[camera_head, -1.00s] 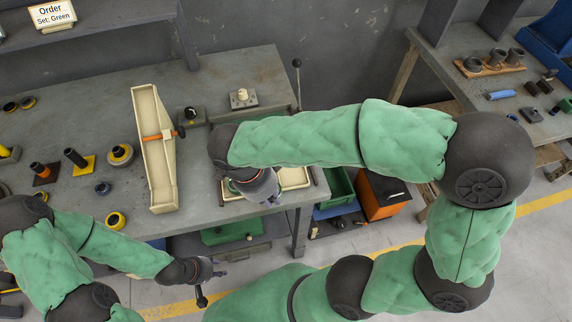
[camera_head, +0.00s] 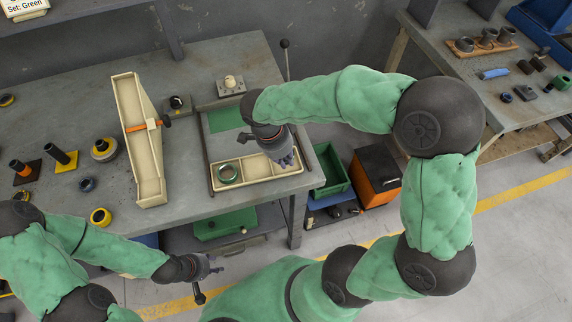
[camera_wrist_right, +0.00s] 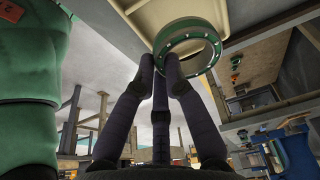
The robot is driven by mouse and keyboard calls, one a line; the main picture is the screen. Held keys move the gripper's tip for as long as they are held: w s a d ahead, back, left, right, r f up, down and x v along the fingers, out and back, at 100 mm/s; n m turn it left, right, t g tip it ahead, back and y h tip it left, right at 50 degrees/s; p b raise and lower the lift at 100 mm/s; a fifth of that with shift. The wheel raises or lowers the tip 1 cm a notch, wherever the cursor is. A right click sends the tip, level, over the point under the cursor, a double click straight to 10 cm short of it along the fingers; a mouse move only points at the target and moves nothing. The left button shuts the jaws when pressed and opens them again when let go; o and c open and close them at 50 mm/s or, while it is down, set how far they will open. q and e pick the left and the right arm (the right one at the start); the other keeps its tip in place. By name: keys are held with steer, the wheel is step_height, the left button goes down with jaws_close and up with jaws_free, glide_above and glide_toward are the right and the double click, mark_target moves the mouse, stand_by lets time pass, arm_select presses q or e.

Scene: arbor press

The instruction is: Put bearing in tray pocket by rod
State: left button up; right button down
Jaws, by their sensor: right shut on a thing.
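The head view hides what the fingertips hold. A green ring (camera_head: 228,181) lies in the tray's left pocket. Dark rods flank the tray, one on the left (camera_head: 208,160). My left gripper (camera_head: 210,267) hangs in front of the bench; its fingers are too small to read.
A long cream bin (camera_head: 150,190) with an orange bar stands left of the tray. Several stepped parts, such as a yellow-based one (camera_head: 101,217), occupy the bench's left. A thin lever (camera_head: 286,60) rises behind my right arm. A green crate (camera_head: 334,172) is right of the bench.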

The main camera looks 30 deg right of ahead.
mark_target(286, 163)
steer(key=x, duration=0.1)
steer(key=b+x, duration=0.1)
steer(key=x, duration=0.2)
steer(key=shift+w+a+b, duration=0.15)
steer(key=shift+w+b, duration=0.15)
steer(key=shift+w, duration=0.05)
steer(key=c, duration=1.7)
jaws_free()
steer(key=shift+c, duration=0.2)
steer(key=shift+o, duration=0.7)
steer(key=shift+a+r, duration=0.1)
steer(key=shift+r, duration=0.3)
steer(key=p+v, duration=0.4)
steer(key=v, duration=0.7)
